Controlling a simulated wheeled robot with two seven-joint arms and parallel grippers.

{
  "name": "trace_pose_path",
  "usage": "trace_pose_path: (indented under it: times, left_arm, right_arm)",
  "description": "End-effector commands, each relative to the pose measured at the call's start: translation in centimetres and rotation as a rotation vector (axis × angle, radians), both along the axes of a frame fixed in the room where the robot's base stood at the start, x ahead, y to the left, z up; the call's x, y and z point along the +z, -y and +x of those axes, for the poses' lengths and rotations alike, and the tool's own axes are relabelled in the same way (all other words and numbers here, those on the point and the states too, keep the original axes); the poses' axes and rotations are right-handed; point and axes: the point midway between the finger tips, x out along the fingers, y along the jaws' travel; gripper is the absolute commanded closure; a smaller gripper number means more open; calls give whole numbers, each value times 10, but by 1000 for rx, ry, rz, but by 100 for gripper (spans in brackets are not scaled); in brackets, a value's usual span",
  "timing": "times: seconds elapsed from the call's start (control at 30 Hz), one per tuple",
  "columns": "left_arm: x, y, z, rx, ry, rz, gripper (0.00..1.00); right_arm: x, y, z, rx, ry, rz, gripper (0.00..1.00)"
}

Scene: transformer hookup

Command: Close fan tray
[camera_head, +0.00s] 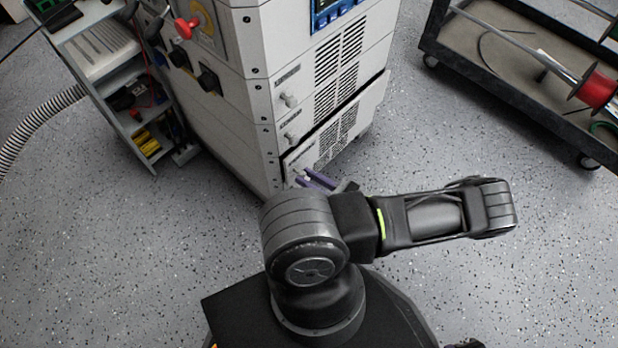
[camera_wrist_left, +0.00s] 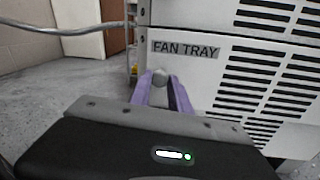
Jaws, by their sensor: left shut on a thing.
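The fan tray (camera_head: 335,137) is the lowest white slotted panel of the cabinet in the head view. A dark gap shows along its top edge; I cannot tell exactly how far it stands out. In the left wrist view its front (camera_wrist_left: 210,75) carries the label FAN TRAY. My left gripper (camera_head: 311,180), with purple fingers, is at the tray's lower left front in the head view, partly hidden by my arm. My right gripper is not in view.
Above the tray, the cabinet (camera_head: 262,60) has more slotted panels with knobs. A grey shelf unit (camera_head: 120,85) stands at its left, near a ribbed hose (camera_head: 40,122). A black cart (camera_head: 530,75) with a red spool stands at the right. Speckled floor (camera_head: 480,150) between is clear.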

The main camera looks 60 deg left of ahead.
Motion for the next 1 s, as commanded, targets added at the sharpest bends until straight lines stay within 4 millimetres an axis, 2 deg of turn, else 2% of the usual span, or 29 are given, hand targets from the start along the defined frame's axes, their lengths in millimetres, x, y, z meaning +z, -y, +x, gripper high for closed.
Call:
trace_pose_path:
  times: [0.27, 0.5, 0.77, 0.8, 1.0]
  left_arm:
    - [0, 0, -1, 2, 0, 0, 100]
    - [0, -23, -10, 3, -2, 2, 100]
    - [1, -26, -10, 1, -2, 1, 100]
    - [0, -26, -10, 1, -2, 1, 74]
    - [0, -25, -9, 1, -1, 1, 57]
  right_arm:
    - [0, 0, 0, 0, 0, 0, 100]
    - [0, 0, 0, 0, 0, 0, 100]
    - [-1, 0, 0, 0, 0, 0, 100]
    - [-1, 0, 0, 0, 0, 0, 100]
    - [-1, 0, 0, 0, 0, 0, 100]
